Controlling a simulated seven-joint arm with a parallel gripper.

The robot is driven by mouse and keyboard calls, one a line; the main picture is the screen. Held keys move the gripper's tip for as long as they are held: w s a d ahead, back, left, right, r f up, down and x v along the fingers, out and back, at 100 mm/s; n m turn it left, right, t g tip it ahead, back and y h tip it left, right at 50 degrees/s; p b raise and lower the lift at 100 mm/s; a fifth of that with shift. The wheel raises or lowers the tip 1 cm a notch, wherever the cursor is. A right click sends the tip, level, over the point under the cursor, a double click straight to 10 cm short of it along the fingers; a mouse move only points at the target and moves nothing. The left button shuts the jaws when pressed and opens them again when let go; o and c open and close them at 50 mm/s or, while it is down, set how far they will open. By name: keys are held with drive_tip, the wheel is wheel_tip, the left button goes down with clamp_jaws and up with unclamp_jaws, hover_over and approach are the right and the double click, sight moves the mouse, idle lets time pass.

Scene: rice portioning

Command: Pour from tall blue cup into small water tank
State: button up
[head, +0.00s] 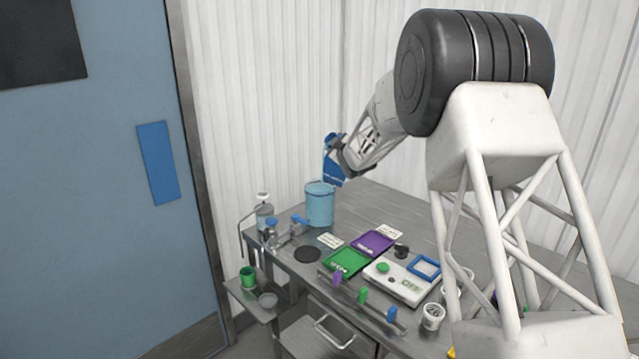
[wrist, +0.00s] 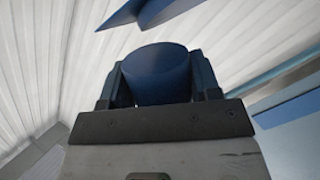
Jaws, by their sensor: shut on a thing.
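The tall blue cup (head: 333,168) is held by my gripper (head: 341,150) above the back of the table in the head view. It is tilted, with its lower end over the small water tank. In the wrist view the dark blue cup (wrist: 160,75) sits between the two fingers of my gripper (wrist: 163,88), which is shut on it. The small water tank (head: 319,206) is a light blue round container standing upright on the table below the cup. What is inside the cup and tank is hidden.
A tap fixture (head: 290,232) and a bottle (head: 264,216) stand left of the tank. A black disc (head: 307,255), green tray (head: 346,262), purple tray (head: 373,243) and white scale (head: 402,280) lie in front. A green cup (head: 247,277) is on a low side shelf.

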drive_tip(key=shift+r+n, duration=0.35)
drive_tip(key=shift+n, duration=0.45)
idle(0.9)
drive_tip(key=shift+f+n+t+b, duration=0.3)
drive_tip(key=shift+f+n+b, duration=0.15)
drive_tip(key=shift+n, duration=0.45)
idle(1.0)
drive_tip(key=shift+a+r+n, duration=0.1)
drive_tip(key=shift+r+n, duration=0.25)
drive_tip(key=shift+n, duration=0.45)
idle(1.0)
drive_tip(key=shift+s+a+f+n+b, duration=0.3)
drive_tip(key=shift+f+n, duration=0.2)
drive_tip(key=shift+f, duration=0.1)
idle(0.7)
drive_tip(key=shift+w+d+r+m, duration=0.3)
drive_tip(key=shift+r+m, duration=0.1)
drive_tip(key=shift+r, duration=0.2)
drive_tip(key=shift+d+f+m, duration=0.1)
drive_tip(key=shift+f+m, duration=0.2)
drive_tip(key=shift+m, duration=0.7)
drive_tip(key=shift+r+m, duration=0.4)
drive_tip(key=shift+m, duration=0.4)
